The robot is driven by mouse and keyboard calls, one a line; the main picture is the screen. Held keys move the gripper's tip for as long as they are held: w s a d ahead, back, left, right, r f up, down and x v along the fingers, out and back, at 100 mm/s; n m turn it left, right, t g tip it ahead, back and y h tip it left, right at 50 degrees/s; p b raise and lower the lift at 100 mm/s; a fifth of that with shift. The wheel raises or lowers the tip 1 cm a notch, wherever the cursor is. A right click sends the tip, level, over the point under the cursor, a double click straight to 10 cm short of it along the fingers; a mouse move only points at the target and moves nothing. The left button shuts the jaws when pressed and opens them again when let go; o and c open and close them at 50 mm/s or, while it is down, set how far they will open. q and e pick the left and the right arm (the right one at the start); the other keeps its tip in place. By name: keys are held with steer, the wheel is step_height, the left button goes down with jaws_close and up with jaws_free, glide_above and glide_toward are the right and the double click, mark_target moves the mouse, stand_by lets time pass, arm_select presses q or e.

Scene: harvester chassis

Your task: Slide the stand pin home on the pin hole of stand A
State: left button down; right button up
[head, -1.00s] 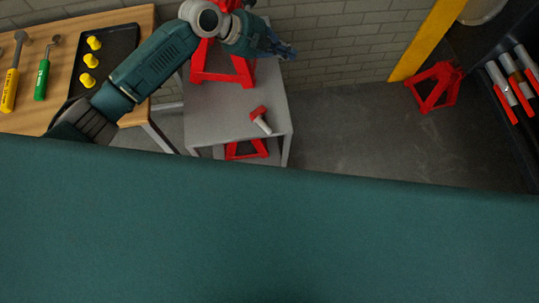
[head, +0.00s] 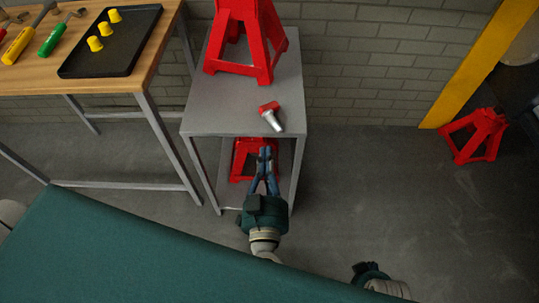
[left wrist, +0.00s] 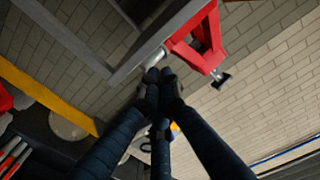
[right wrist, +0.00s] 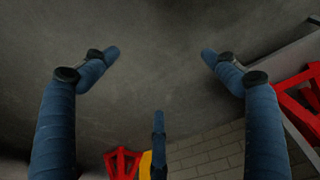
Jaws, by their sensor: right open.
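The stand pin (head: 272,117), with a red head and silver shaft, lies near the front edge of the grey table. A red stand (head: 245,45) is on that tabletop; another (head: 240,158) is on the shelf below. I cannot tell which is stand A. My left gripper (head: 264,150) is just in front of the table, fingers together. In the left wrist view its fingertips (left wrist: 160,74) meet close to a pale cylinder (left wrist: 153,57) beside a red frame (left wrist: 198,40); contact is unclear. My right gripper (right wrist: 160,65) is open and empty, fingers spread.
A wooden bench (head: 130,80) at left holds a black tray (head: 145,40) with yellow pieces. Another red stand (head: 473,135) is on the floor near the yellow post (head: 475,60). A large green surface (head: 110,260) fills the lower left.

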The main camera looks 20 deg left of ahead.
mark_target(268, 121)
arm_select(q)
steer(key=shift+b+x, duration=1.15)
steer(key=shift+x, duration=2.25)
steer(key=shift+w, duration=0.5)
arm_select(e)
step_height(268, 121, up, 7)
steer(key=w, duration=0.1)
steer(key=shift+w+t, duration=0.15)
steer(key=shift+t, duration=0.15)
arm_select(q)
steer(key=shift+w+a+p, duration=0.15)
steer(key=shift+w+p, duration=0.2)
steer(key=shift+p, duration=0.15)
steer(key=shift+w+a+p, duration=0.15)
steer(key=shift+w+p, duration=0.15)
steer(key=shift+w, duration=0.15)
steer(key=shift+w+a, duration=0.15)
steer(key=shift+w, duration=0.3)
steer(key=shift+w+a+f+p, duration=0.15)
steer(key=shift+w+a+p, duration=0.05)
steer(key=shift+w+p, duration=0.4)
arm_select(e)
step_height(268, 121, down, 8)
steer(key=s, duration=0.1)
steer(key=shift+r, duration=0.25)
arm_select(q)
steer(key=shift+w, duration=0.1)
arm_select(e)
steer(key=shift+s+f, duration=0.1)
steer(key=shift+f, duration=0.05)
